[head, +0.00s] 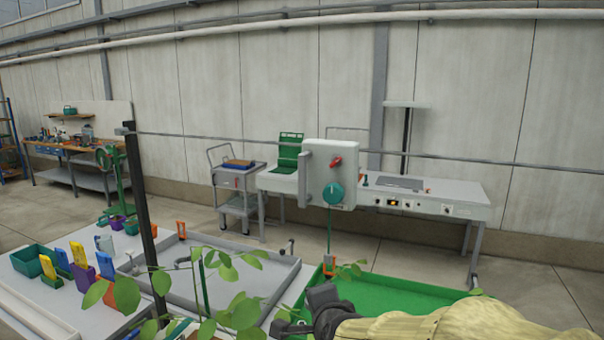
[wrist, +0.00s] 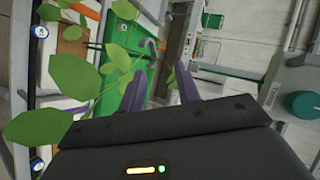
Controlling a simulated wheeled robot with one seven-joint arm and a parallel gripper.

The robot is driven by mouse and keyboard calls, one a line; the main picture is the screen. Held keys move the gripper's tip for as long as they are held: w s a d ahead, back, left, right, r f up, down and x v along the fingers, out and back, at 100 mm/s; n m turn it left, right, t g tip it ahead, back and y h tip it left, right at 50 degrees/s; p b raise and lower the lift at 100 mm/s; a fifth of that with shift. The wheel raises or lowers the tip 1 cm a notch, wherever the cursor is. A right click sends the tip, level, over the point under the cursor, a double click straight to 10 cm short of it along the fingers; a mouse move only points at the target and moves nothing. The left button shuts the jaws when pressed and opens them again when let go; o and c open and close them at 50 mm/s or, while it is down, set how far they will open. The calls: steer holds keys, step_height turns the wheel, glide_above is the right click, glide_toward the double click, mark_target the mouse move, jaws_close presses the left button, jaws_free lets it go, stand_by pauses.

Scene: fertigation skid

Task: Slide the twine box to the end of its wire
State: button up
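The twine box (head: 340,155) is a pale grey box with a red knob and a teal dial on its front and a grey handle bar at its left side. It hangs on the grey wire (head: 225,140), and a line runs down from it to an orange clip. The wire runs from a dark post (head: 141,200) on the left past the right edge. My gripper (head: 298,312) is below the box, apart from it. In the wrist view its fingers (wrist: 158,88) are spread with nothing held between them. The box (wrist: 292,82) shows there at the right edge.
Leafy plants (head: 235,305) stand close left of my gripper, and leaves overlap the wrist view. A green tray (head: 400,295) lies below, beside a grey tray (head: 220,255). A bench (head: 440,190) and trolley stand behind. The air along the wire left of the box looks clear.

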mark_target(301, 175)
steer(key=s+a+r+m+t+h+p, duration=0.1)
steer(key=s+a+r+m+t+h, duration=0.1)
steer(key=r+m, duration=0.9)
steer(key=s+a+r+m+t+h+p, duration=0.2)
steer(key=a+r+m+t+h, duration=0.1)
steer(key=r+m, duration=0.8)
steer(key=shift+s+a+r+m+t, duration=0.25)
steer(key=shift+a+r+m+t, duration=0.25)
steer(key=shift+m, duration=0.7)
steer(key=shift+w+a, duration=0.1)
steer(key=w+d+p, duration=0.1)
steer(key=w+p, duration=0.2)
steer(key=w, duration=0.2)
steer(key=w+p, duration=0.2)
steer(key=w, duration=0.4)
steer(key=w+d+p, duration=0.1)
steer(key=w+p, duration=0.2)
steer(key=w, duration=0.3)
steer(key=shift+d+p, duration=0.35)
steer(key=shift+f, duration=0.1)
jaws_close()
